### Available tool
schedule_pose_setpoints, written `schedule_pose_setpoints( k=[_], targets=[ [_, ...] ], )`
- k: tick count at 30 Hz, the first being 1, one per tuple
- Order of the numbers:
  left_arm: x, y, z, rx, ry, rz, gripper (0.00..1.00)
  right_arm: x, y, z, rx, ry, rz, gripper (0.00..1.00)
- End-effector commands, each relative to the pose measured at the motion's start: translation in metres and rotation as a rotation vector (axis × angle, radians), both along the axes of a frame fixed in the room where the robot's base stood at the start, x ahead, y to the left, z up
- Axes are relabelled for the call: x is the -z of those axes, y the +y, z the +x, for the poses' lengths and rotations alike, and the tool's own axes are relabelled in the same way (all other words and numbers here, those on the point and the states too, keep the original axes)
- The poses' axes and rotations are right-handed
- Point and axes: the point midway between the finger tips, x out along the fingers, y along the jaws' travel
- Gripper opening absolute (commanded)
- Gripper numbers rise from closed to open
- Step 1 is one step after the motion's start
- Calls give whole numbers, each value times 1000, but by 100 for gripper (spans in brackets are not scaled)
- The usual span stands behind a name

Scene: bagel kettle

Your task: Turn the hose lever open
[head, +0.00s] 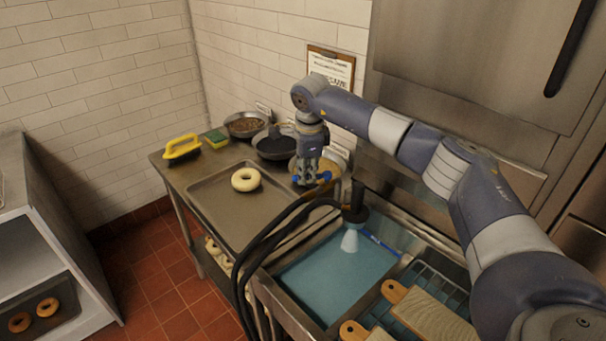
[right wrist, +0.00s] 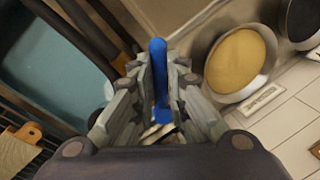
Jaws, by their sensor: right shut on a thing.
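The blue hose lever (right wrist: 158,78) stands between the fingers of my right gripper (right wrist: 157,62) in the right wrist view. That gripper is shut on it. In the head view my right gripper (head: 311,180) points down at the back edge of the sink, with blue bits of the lever (head: 325,176) showing at its fingertips. The black hose (head: 262,245) arches over the sink's left side. A dark spray head (head: 355,208) hangs over the sink, with a pale cone below it. The lever's base is hidden by the fingers. My left gripper is out of view.
The sink (head: 285,283) holds blue water (head: 335,275). A tray (head: 215,212) with one bagel (head: 245,179) lies left. Bowls of toppings (head: 276,145) line the wall behind.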

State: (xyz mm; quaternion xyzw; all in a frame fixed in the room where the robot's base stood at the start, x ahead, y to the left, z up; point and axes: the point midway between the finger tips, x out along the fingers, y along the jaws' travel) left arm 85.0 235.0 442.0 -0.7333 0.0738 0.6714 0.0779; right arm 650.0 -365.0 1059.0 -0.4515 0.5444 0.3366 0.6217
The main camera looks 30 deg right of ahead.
Motion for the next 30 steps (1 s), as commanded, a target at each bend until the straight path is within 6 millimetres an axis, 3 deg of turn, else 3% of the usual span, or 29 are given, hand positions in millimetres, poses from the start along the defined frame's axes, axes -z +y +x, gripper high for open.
schedule_pose_setpoints(
  k=[15,30],
  targets=[
    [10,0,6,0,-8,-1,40,-2,1,-23,-433,-5,1,0],
    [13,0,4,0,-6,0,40,-3,-1,-32,-596,-6,1,0]
  ],
)
